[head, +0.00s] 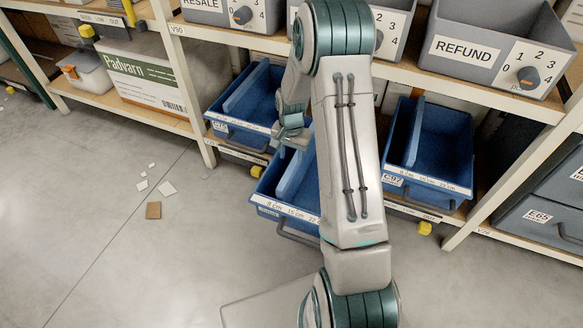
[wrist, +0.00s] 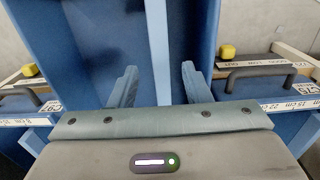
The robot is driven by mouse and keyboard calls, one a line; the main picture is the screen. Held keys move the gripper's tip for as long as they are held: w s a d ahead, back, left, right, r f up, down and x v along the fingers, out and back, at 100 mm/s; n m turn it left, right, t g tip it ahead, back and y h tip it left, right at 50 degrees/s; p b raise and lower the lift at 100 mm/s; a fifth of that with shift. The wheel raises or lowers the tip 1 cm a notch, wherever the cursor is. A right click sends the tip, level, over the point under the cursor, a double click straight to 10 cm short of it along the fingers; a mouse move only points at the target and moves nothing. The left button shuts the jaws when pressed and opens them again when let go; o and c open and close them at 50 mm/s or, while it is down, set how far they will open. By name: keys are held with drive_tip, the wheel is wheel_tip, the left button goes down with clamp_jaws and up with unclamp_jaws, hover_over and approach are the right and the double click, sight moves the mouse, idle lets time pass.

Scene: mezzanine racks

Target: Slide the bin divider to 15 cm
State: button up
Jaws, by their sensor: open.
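The middle blue bin (head: 262,206) is pulled out from the lower shelf, with a front scale reading 8, 15 and 22 cm. Its light blue divider (head: 293,174) runs front to back; its front end seems to lie between the 8 and 15 cm marks. My gripper (head: 291,138) is over the divider, partly hidden by my arm, which also covers the bin's right side. In the wrist view my gripper (wrist: 160,86) is open, a finger on either side of the divider's pale top edge (wrist: 157,45). Contact cannot be told.
Similar blue bins with dividers stand left (head: 218,125) and right (head: 460,150) on the lower shelf. Grey bins, one marked REFUND (head: 450,55), stand above. A Padvarn box (head: 150,75) is at left. Scraps (head: 153,210) lie on the otherwise open floor at left.

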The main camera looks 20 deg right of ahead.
sight(291, 167)
wheel_tip(291, 167, down, 6)
drive_tip(key=shift+r+b, duration=0.25)
drive_tip(key=shift+b, duration=0.3)
